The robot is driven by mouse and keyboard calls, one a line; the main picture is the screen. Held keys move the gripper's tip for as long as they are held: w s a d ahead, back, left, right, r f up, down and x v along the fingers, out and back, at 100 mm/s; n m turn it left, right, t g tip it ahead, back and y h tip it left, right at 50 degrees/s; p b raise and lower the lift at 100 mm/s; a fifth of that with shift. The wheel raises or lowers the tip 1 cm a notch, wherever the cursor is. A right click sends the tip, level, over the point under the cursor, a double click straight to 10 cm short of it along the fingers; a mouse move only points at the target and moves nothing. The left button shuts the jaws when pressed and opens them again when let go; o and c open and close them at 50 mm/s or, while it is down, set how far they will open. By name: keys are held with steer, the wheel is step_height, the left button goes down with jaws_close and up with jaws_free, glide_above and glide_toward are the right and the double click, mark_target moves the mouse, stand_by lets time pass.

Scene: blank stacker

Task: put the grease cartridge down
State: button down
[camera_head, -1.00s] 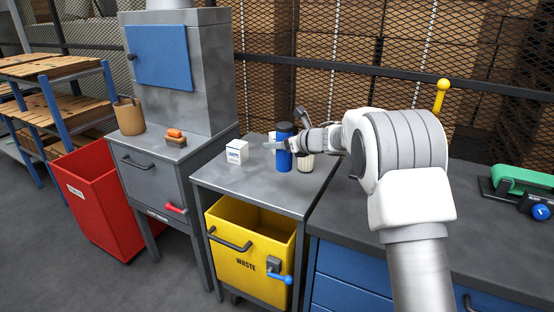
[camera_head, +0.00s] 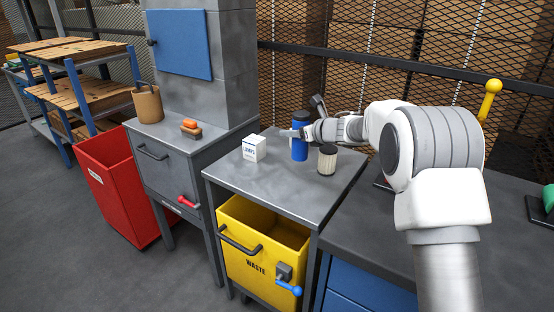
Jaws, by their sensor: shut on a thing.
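The grease cartridge, which I take to be the blue cylinder with a dark cap (camera_head: 300,149), is upright over the grey worktop (camera_head: 270,182) of the waste stand. My gripper (camera_head: 299,133) reaches in from the right and is shut around its upper part. The fingers hide a band of the cartridge below the cap. I cannot tell for sure whether its base touches the worktop or hangs just above it.
A small white box (camera_head: 254,148) stands to the left and a pale ribbed filter (camera_head: 327,160) close by on the right. A dark-handled thing (camera_head: 318,106) shows behind the gripper. The worktop's front is clear. Below is a yellow waste bin (camera_head: 249,247); a red bin (camera_head: 122,195) stands left.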

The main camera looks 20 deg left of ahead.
steer(key=a+f+b, duration=0.1)
steer(key=a+f, duration=0.1)
steer(key=s+a+f+b, duration=0.1)
steer(key=a+f, duration=0.1)
steer(key=f, duration=0.1)
steer(key=a+f+b, duration=0.1)
steer(key=a+f, duration=0.1)
steer(key=shift+s+a+f+b, duration=0.15)
steer(key=shift+s+f+b, duration=0.2)
steer(key=shift+s+f, duration=0.05)
steer(key=shift+c, duration=0.6)
jaws_free()
steer(key=shift+f, duration=0.1)
steer(key=shift+s, duration=0.1)
steer(key=v, duration=1.2)
